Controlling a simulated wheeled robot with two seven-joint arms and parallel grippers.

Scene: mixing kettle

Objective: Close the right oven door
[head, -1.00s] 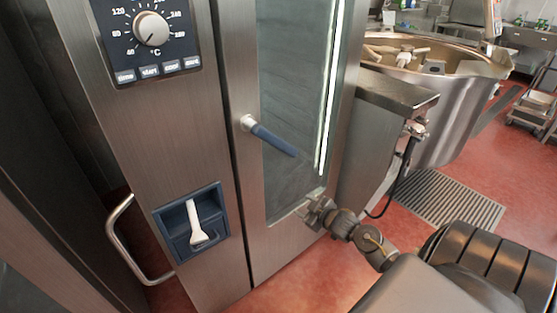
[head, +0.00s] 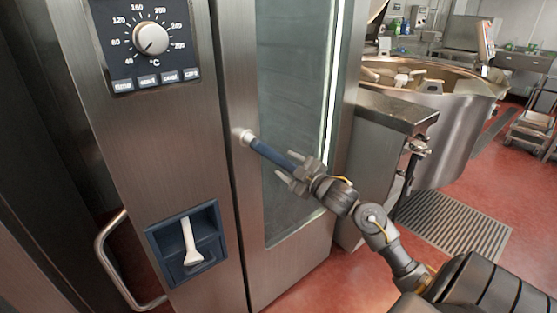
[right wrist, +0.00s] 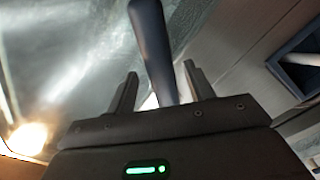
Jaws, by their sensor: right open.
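The right oven door (head: 280,210) is a tall steel-framed glass panel, standing flush or nearly flush beside the control panel; a small gap cannot be ruled out. Its handle (head: 268,151) is a blue bar on a pale pivot, slanting down to the right. My right gripper (head: 289,180) is at the lower right end of the handle, with its fingers open. In the right wrist view the blue handle (right wrist: 152,50) passes between the two open fingers (right wrist: 158,92); contact cannot be told. My left gripper is not in view.
The control panel (head: 145,45) with a round dial (head: 151,39) is left of the door. A blue recess with a white lever (head: 188,240) sits below it. A curved metal handle (head: 108,262) juts out at lower left. A steel kettle (head: 455,125) stands at right, beside a floor grate (head: 455,225).

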